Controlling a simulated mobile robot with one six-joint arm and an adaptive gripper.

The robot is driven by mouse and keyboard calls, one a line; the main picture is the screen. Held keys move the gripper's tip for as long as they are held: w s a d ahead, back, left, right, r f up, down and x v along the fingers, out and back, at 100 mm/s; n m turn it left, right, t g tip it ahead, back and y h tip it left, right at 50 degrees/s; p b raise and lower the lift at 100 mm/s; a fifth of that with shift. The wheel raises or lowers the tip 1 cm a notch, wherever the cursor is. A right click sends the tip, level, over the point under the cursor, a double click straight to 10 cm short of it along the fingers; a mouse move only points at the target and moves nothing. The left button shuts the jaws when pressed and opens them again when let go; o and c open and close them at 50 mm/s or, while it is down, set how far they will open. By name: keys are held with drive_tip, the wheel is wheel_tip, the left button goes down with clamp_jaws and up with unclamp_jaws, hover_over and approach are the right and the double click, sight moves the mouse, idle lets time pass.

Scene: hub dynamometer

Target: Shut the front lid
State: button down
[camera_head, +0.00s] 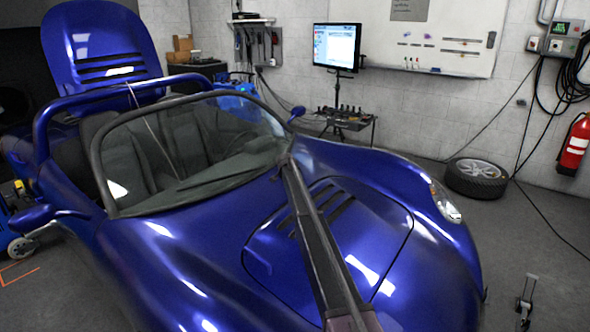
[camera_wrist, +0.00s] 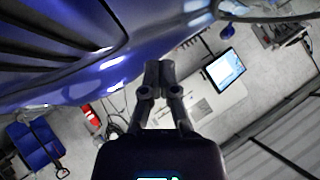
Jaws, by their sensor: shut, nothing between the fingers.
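The front lid (camera_head: 335,225) is the blue panel with dark vent slats on the nose of the blue car (camera_head: 190,250). It lies down, looking about level with the bodywork, with a dark seam along its right edge. I cannot tell whether it is fully seated. My dark arm crosses over it and hides part of it. My gripper (camera_wrist: 160,72) is shut and empty in the wrist view, below a blue body surface (camera_wrist: 90,75) with dark slats at upper left. I cannot tell whether it touches that surface. Its fingertips are not clear in the head view.
The rear lid (camera_head: 100,45) stands raised. The windshield (camera_head: 200,150) is left of my arm. A monitor (camera_head: 337,46), tool table (camera_head: 345,122), loose wheel (camera_head: 476,178) and fire extinguisher (camera_head: 575,146) stand along the wall. Floor right of the car is mostly free.

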drive_tip(key=shift+s+a+r+p, duration=0.4)
drive_tip(key=shift+a+r, duration=0.05)
drive_tip(key=shift+r, duration=0.1)
drive_tip(key=shift+s+a+r+p, duration=0.35)
drive_tip(key=shift+a+r+p, duration=0.1)
drive_tip(key=shift+r, duration=0.1)
